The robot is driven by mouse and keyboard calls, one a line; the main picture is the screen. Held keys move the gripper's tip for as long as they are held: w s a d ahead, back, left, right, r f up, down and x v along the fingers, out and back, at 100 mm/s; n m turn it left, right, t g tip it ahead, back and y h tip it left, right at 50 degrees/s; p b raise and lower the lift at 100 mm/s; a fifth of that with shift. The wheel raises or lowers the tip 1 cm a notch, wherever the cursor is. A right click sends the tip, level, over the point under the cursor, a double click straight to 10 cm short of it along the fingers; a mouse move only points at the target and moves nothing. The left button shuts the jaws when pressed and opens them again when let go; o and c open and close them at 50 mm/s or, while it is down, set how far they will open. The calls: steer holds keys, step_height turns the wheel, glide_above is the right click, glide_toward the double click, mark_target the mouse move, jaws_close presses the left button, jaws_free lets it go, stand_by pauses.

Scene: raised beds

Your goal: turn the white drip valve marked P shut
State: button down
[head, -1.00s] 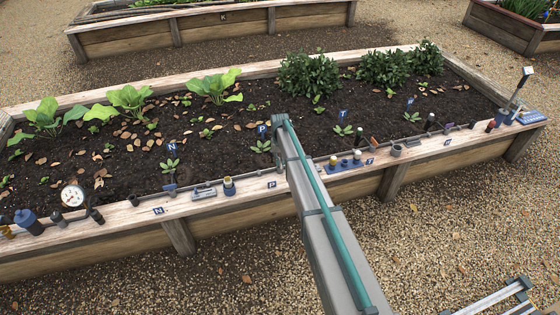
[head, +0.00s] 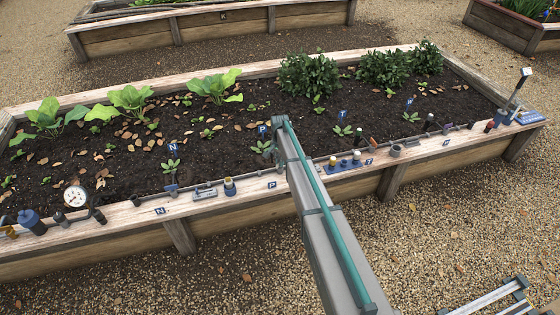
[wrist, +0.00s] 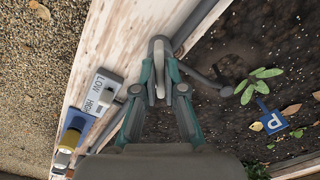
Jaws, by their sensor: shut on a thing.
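The white drip valve's pale handle (wrist: 160,62) shows in the wrist view at the bed's wooden edge, beside a dark pipe. My gripper (wrist: 161,82) has its two fingers closed on either side of this handle. The fingers hide part of the valve, and its exact turn angle is hard to tell. A blue sign marked P (wrist: 272,121) stands in the soil to the right, next to a small green plant. In the head view my arm covers the valve; the P sign (head: 263,129) and a P plate (head: 272,184) on the rim show left of the arm.
A grey block marked LOW and HIGH (wrist: 101,92) and a blue and yellow fitting (wrist: 73,132) sit on the plank left of my gripper. A dark drip pipe (wrist: 205,80) runs beside it. In the head view several fittings line the bed's front rim (head: 330,180).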

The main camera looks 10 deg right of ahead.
steer(key=m, duration=0.3)
steer(key=shift+m, duration=0.3)
steer(key=shift+m+p, duration=0.3)
steer(key=shift+m, duration=1.5)
steer(key=c, duration=1.3)
jaws_free()
steer(key=shift+o, duration=0.2)
step_height(320, 180, up, 12)
